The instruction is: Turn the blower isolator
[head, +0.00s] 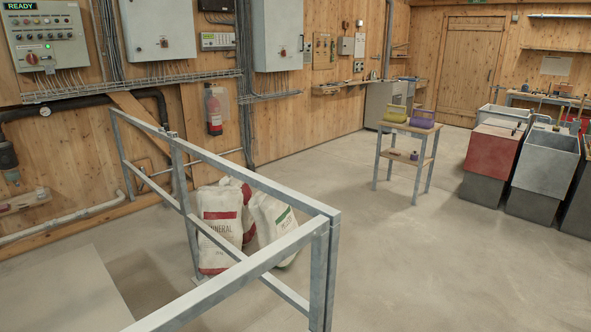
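No gripper of mine shows in the head view. A grey control panel (48,36) with a lit green READY display hangs on the wooden wall at the upper left. A red rotary switch (32,58) sits on its lower left. A grey cabinet (158,28) to its right has a small red-marked switch (164,42). A second grey cabinet (277,35) further right also has a small red-marked switch (283,52). I cannot read any label, so I cannot tell which switch is the blower isolator, or its position.
A galvanised railing (262,184) crosses the foreground before the wall. Feed sacks (219,229) stand behind it. A fire extinguisher (214,112) hangs on the wall. A small wooden-topped table (408,128) stands right of centre. Red (490,155) and grey bins (546,160) stand right. The middle floor is clear.

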